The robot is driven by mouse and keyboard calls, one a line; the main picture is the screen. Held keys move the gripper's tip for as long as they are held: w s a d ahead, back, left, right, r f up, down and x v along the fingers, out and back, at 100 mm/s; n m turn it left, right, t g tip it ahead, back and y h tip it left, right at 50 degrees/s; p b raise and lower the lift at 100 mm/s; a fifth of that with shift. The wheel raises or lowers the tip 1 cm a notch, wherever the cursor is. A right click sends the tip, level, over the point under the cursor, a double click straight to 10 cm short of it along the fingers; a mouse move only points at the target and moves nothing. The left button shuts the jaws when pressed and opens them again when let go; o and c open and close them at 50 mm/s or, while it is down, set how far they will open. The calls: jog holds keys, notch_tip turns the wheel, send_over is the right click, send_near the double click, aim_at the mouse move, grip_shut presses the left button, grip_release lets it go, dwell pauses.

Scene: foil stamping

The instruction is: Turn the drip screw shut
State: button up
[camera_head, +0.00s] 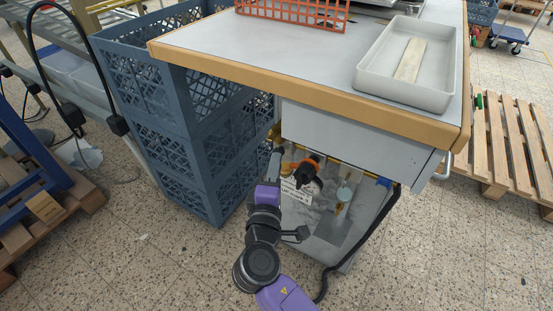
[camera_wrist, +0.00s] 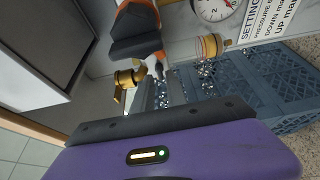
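The pneumatic fittings hang under the worktable. In the wrist view there is an orange-and-black fitting (camera_wrist: 136,32), a brass valve-like piece (camera_wrist: 125,80) and a small brass-and-orange knob (camera_wrist: 209,47); I cannot tell which is the drip screw. In the head view an orange-and-black part (camera_head: 308,169) and a brass piece (camera_head: 340,208) show beside a printed label. My gripper (camera_head: 275,163) points up at the left side of these fittings. Its purple and black housing fills the bottom of the wrist view.
The worktable (camera_head: 268,62) overhangs the fittings. A stack of blue crates (camera_head: 170,115) stands close left of my gripper. A gauge (camera_wrist: 216,6) and a label (camera_wrist: 262,22) are near the fittings. A black hose (camera_head: 365,238) runs down at the right.

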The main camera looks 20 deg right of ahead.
aim_at(279, 151)
jog(key=shift+x, duration=1.35)
grip_shut()
jog(key=shift+r+p, duration=0.15)
jog(key=shift+p, duration=0.3)
